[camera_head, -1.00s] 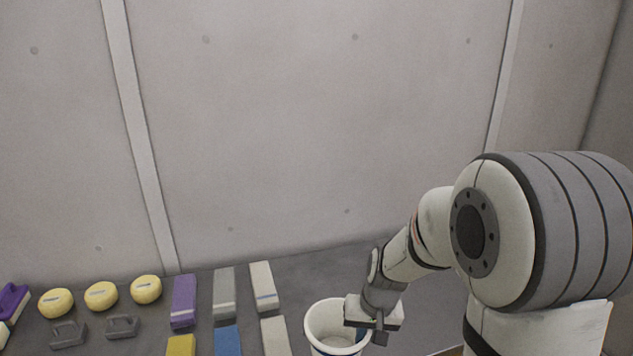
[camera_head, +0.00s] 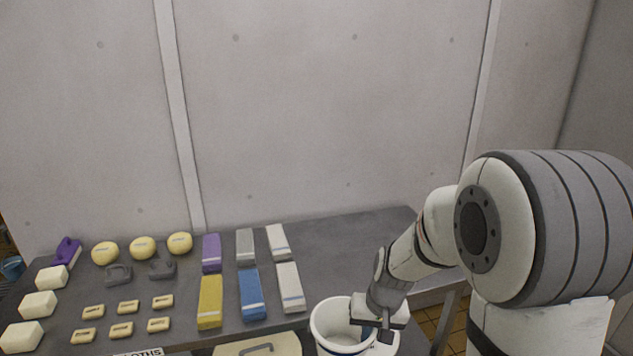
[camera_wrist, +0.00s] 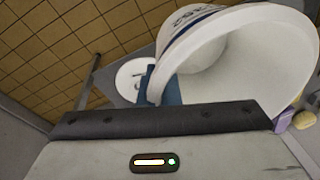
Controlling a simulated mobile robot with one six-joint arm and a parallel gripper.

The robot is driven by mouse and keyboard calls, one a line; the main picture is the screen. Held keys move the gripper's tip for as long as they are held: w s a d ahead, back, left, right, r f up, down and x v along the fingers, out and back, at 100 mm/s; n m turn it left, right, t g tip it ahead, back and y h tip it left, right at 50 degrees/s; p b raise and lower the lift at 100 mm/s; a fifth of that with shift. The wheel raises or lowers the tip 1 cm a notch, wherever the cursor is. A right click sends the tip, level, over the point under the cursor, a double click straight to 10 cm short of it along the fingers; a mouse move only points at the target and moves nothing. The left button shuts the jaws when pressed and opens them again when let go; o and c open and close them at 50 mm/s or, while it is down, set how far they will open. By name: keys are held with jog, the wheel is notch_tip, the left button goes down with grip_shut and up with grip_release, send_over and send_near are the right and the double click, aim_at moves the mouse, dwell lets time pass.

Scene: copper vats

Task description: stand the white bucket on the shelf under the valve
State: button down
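The white bucket (camera_head: 326,322) with a dark blue band is at the bottom middle of the head view, open mouth up. It fills much of the wrist view (camera_wrist: 255,60), close in front of the gripper. My gripper (camera_head: 386,331) is at the bucket's right rim and appears shut on it; the fingertips are largely hidden. The bucket is in front of the table's right part, apparently held off it. The valve and the shelf under it are not in view.
A dark grey table (camera_head: 345,240) stands along the panelled wall. Sponges, brushes and coloured blocks, such as a blue one (camera_head: 253,290), lie on its left and middle. Its back right is bare. Tiled floor (camera_head: 432,318) shows at the right.

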jog(key=w+d+f, duration=0.2)
jog(key=w+f, duration=0.1)
jog(key=f, duration=0.3)
jog(key=w+d+f, duration=0.2)
jog(key=w+f, duration=0.1)
jog(key=f, duration=0.3)
jog(key=shift+d+f+n, duration=0.25)
jog(key=shift+n, duration=0.05)
